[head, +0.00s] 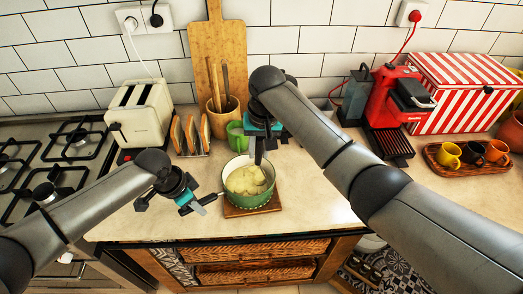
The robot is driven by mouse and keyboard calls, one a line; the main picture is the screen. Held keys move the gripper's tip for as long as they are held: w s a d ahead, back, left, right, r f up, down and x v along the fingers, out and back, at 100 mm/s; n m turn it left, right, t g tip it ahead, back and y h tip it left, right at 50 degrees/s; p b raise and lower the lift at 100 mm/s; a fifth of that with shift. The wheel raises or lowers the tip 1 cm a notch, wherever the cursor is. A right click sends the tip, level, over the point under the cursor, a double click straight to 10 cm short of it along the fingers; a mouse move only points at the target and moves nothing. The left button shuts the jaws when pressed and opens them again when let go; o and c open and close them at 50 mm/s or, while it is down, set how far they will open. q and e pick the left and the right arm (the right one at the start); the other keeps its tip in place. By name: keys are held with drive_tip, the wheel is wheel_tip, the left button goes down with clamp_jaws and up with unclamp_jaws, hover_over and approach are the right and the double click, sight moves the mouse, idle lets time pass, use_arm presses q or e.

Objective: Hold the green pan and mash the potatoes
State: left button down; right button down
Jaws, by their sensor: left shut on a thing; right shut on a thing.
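The green pan (225,198) stands on a wooden trivet (236,211) on the counter, with pale yellow potatoes (246,181) inside. My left gripper (197,206) is at the pan's left side, shut on the pan's handle (208,199). My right gripper (260,141) is above the far side of the pan, pointing down. It is shut on a dark masher (258,158), which reaches down to the potatoes. The masher's lower end is hard to make out, and I cannot tell how deep it sits.
A toaster (144,118), toast rack (188,138), green mug (236,137) and utensil pot (223,110) stand behind. A red coffee machine (393,98), striped box (465,90) and cup tray (466,168) are at right. The stove (65,150) is left.

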drive_tip(key=shift+w+a+r, duration=0.1)
drive_tip(key=shift+w+a, duration=0.2)
drive_tip(key=shift+a, duration=0.2)
drive_tip(key=shift+w+a, duration=0.3)
drive_tip(key=shift+a, duration=0.2)
drive_tip(key=shift+s+d, duration=0.3)
drive_tip(key=shift+s, duration=0.6)
drive_tip(key=shift+s+d, duration=0.25)
drive_tip(key=shift+s, duration=0.6)
drive_tip(key=shift+w+d, duration=0.3)
drive_tip(key=shift+d, duration=0.45)
drive_tip(key=shift+w+d+f, duration=0.2)
drive_tip(key=shift+w+d, duration=0.25)
drive_tip(key=shift+w, duration=0.15)
drive_tip(key=shift+s+a+r, duration=0.1)
drive_tip(key=shift+a, duration=0.05)
drive_tip(key=shift+a, duration=0.1)
